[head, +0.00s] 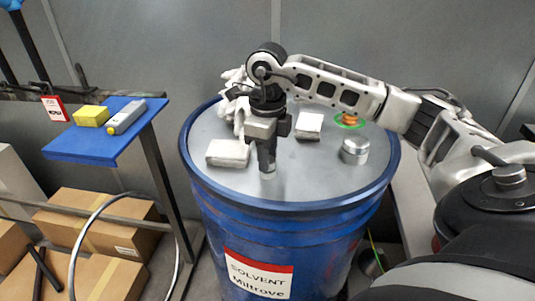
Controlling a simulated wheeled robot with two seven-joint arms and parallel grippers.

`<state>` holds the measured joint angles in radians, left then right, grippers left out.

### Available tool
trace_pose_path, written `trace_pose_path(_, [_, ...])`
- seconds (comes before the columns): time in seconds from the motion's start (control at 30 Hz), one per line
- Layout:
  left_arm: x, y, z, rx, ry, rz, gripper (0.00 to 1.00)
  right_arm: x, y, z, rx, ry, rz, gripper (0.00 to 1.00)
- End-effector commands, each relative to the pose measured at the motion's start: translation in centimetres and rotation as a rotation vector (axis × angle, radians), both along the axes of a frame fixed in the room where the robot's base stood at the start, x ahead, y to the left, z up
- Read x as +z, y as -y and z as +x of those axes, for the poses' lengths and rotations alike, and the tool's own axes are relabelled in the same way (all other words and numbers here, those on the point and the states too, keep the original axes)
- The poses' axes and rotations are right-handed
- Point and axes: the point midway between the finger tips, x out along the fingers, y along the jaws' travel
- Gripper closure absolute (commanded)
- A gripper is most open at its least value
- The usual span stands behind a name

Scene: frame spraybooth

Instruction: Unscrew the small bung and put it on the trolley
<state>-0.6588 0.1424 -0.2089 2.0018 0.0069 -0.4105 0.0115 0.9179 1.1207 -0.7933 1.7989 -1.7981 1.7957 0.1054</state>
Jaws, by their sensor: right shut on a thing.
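My right gripper (267,168) points straight down over the front middle of the blue drum's grey lid (205,133). Its fingers are shut on the small bung, which is mostly hidden by the fingertips. Only a little pale material shows right at the tips, at lid level. I cannot tell whether the bung is still seated in the lid or free of it. A blue-topped stand (75,150) at the left looks like the trolley. It is well apart from the gripper. My left gripper is not in view.
On the lid are two whitish blocks (228,153) (309,125), a metal cylinder (355,151), white gloves (235,93) and an orange-and-green item (350,121). A yellow block (91,116) and a grey device (126,117) occupy the blue top's rear; its front is clear. Cardboard boxes (100,220) stand below.

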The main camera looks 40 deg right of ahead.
Motion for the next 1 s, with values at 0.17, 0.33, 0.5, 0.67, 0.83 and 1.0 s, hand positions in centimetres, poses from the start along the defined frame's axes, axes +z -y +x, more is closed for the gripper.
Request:
trace_pose_path(0.17, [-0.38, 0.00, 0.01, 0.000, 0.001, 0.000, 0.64, -0.09, 0.01, 0.00, 0.212, 0.000, -0.001, 0.89])
trace_pose_path(0.33, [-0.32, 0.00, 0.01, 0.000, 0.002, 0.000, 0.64, -0.01, 0.01, -0.02, 0.247, -0.001, -0.001, 0.89])
trace_pose_path(0.5, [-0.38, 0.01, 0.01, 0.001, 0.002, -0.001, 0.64, -0.04, 0.01, -0.02, 0.255, 0.000, -0.001, 0.89])
trace_pose_path(0.67, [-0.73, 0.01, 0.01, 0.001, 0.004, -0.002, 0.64, -0.13, 0.00, 0.00, 0.441, 0.001, 0.000, 0.89])
trace_pose_path(0.83, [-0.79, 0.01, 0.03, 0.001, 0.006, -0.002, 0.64, -0.07, -0.01, -0.02, 0.623, 0.001, 0.000, 0.89])
trace_pose_path(1.0, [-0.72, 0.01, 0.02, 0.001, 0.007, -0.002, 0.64, -0.01, -0.01, -0.03, 0.646, 0.000, 0.000, 0.89])
